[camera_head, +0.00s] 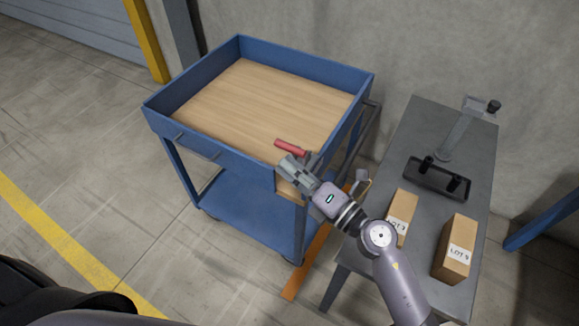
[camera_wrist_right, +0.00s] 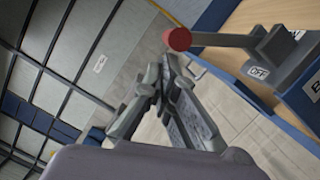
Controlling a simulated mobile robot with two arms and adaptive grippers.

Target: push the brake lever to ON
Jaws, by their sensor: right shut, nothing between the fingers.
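The brake lever shows as a red grip (camera_head: 290,147) at the near right corner of the blue cart. In the right wrist view its round red end (camera_wrist_right: 179,39) sits on a grey bar that runs right to a dark pivot block. My right gripper (camera_head: 286,165) is shut and empty, just in front of the red grip. In the wrist view its fingertips (camera_wrist_right: 163,72) are just below the red end; I cannot tell whether they touch. My left gripper is out of view.
The blue cart (camera_head: 190,142) has an empty wooden top. To its right, a grey table (camera_head: 418,125) holds two LOT boxes, (camera_head: 401,217) and (camera_head: 455,250), and a black fixture (camera_head: 437,180). A wall stands behind. The floor left of the cart is clear.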

